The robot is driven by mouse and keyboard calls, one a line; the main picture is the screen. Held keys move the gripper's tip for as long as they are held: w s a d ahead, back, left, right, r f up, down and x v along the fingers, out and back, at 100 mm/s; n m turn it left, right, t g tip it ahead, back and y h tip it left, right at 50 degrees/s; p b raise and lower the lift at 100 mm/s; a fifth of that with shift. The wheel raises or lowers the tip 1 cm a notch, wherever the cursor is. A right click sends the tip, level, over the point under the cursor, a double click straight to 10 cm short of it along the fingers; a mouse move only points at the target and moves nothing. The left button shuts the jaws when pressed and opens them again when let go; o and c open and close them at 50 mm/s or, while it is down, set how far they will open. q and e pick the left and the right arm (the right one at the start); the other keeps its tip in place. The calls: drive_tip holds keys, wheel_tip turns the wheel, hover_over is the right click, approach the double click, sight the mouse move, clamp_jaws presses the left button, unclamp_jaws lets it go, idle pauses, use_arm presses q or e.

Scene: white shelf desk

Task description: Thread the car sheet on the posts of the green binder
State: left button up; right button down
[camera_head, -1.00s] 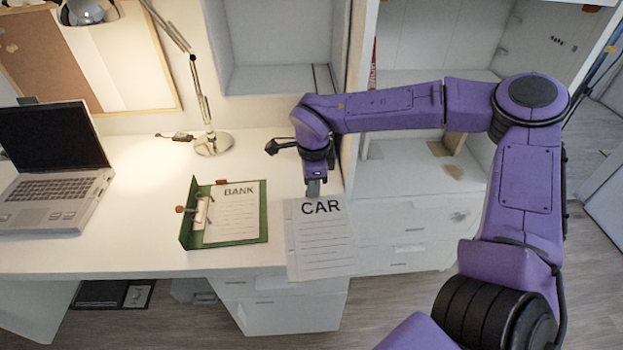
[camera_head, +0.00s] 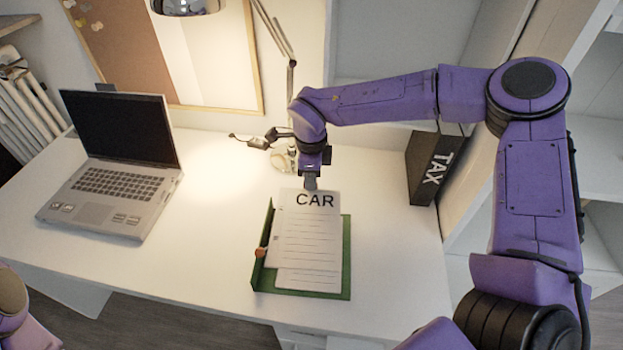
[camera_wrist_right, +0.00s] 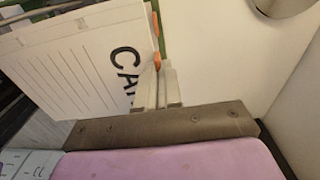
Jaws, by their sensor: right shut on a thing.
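The white car sheet (camera_head: 309,240) lies over the green binder (camera_head: 346,258) in the head view and covers most of it. My right gripper (camera_head: 311,186) is shut on the sheet's top edge, by the word CAR. In the right wrist view the gripper (camera_wrist_right: 158,88) pinches the edge of the sheet (camera_wrist_right: 75,75), with a green binder edge behind. The binder's raised left flap (camera_head: 262,262) shows, with an orange part on it. The binder's posts and the BANK print are hidden in the head view. I cannot tell whether the sheet touches the posts. My left gripper is out of view.
An open laptop (camera_head: 117,165) stands on the white desk (camera_head: 200,240) left of the binder. A lamp (camera_head: 284,157) stands behind my right wrist. A black TAX box (camera_head: 433,165) stands at the back right. The desk around the binder is clear.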

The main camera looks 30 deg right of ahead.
sight(317, 190)
drive_tip(key=shift+s+d+r, duration=0.3)
drive_tip(key=shift+s, duration=0.25)
drive_tip(key=shift+s+d+r, duration=0.25)
drive_tip(key=shift+s, duration=0.3)
drive_tip(key=shift+d+p, duration=0.15)
drive_tip(key=shift+p, duration=0.15)
drive_tip(key=shift+w+f, duration=0.35)
drive_tip(key=shift+f, duration=0.2)
drive_tip(key=shift+w+f, duration=0.35)
drive_tip(key=shift+f, duration=0.2)
drive_tip(key=shift+f+b, duration=0.3)
drive_tip(key=shift+b, duration=0.1)
drive_tip(key=shift+s+a+f, duration=0.2)
drive_tip(key=shift+s+f, duration=0.05)
drive_tip(key=shift+f, duration=0.25)
wheel_tip(317, 190, down, 2)
drive_tip(key=shift+w+f+b, duration=0.1)
drive_tip(key=shift+f+b, duration=0.05)
drive_tip(key=shift+b, duration=0.55)
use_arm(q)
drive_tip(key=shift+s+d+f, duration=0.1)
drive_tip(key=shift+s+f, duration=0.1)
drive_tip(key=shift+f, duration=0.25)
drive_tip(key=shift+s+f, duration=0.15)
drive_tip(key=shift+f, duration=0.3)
use_arm(e)
drive_tip(key=shift+f, duration=0.4)
